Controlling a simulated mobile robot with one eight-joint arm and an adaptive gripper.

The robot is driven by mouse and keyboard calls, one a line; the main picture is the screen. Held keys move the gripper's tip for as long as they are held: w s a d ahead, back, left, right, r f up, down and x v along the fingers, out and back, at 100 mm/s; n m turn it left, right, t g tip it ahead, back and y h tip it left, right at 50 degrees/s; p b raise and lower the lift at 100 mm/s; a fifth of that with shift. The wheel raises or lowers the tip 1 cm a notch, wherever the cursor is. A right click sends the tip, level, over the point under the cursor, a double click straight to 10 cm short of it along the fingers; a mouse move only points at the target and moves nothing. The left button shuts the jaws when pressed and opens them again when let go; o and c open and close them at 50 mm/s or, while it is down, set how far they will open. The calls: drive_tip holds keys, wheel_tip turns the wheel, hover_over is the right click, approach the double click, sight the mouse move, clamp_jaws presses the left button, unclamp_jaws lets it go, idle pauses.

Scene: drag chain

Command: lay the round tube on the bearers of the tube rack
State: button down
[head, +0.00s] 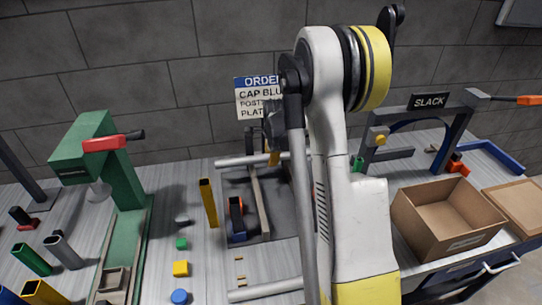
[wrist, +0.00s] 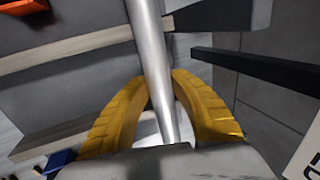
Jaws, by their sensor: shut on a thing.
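My gripper (wrist: 158,95) has its yellow fingers shut on the silver round tube (wrist: 150,45), which runs away from the palm in the wrist view. In the head view the tube (head: 235,161) lies roughly level, its left end free and its right part hidden behind my arm. A yellow finger shows beside it. The tube rack's pale bearer (head: 259,200) is below the tube in the head view; in the wrist view a pale bar (wrist: 75,50) passes behind the tube. I cannot tell whether they touch. Another pale bar (wrist: 50,137) shows at lower left.
A second silver bar (head: 262,290) lies at the front of the bench. A yellow square tube (head: 208,203) stands left of the rack, near the green press (head: 120,165). An open cardboard box (head: 440,220) is at right. An order sign (head: 258,97) stands behind.

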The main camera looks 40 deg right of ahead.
drive_tip(key=shift+f+b, duration=0.3)
drive_tip(key=shift+f, duration=0.45)
drive_tip(key=c, duration=1.1)
unclamp_jaws()
drive_tip(key=shift+r, duration=0.1)
drive_tip(key=v, duration=1.2)
